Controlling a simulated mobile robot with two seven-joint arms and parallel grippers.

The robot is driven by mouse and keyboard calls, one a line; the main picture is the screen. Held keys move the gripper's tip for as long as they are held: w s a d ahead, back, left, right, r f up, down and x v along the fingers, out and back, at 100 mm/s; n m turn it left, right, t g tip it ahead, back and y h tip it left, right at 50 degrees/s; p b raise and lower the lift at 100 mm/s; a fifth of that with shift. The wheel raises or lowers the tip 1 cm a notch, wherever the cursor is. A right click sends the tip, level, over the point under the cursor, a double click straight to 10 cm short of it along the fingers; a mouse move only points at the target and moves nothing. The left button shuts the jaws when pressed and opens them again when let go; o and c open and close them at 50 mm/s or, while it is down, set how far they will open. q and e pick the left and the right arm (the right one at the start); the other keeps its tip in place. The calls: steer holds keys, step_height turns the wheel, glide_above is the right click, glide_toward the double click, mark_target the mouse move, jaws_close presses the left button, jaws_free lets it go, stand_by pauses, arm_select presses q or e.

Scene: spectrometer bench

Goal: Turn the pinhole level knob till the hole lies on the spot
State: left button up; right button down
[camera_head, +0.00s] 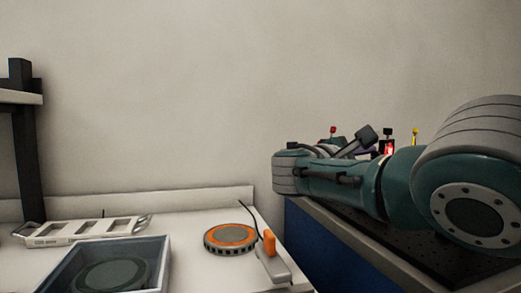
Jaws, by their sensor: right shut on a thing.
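My right arm comes in from the right over the dark optical bench (432,259). My right gripper (362,148) is partly hidden behind the arm's own links. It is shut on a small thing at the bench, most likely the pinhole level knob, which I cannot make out. A bright red glow (389,149) shows on a small part just right of the gripper. The pinhole and the spot cannot be told apart at this size. My left gripper is not in view.
Small red-topped (333,129) and yellow-topped (415,132) parts stand on the bench behind my arm. On the white table are an orange-and-grey disc (230,237), an orange-tipped device (270,257), a white rack (83,231) and a grey bin (157,262). A dark shelf post (28,165) stands left.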

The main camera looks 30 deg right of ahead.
steer(key=n+p, duration=0.1)
steer(key=n, duration=0.9)
steer(key=shift+n+p, duration=0.3)
steer(key=shift+f, duration=0.1)
stand_by(0.3)
steer(key=c, duration=0.8)
jaws_free()
steer(key=shift+o, duration=0.2)
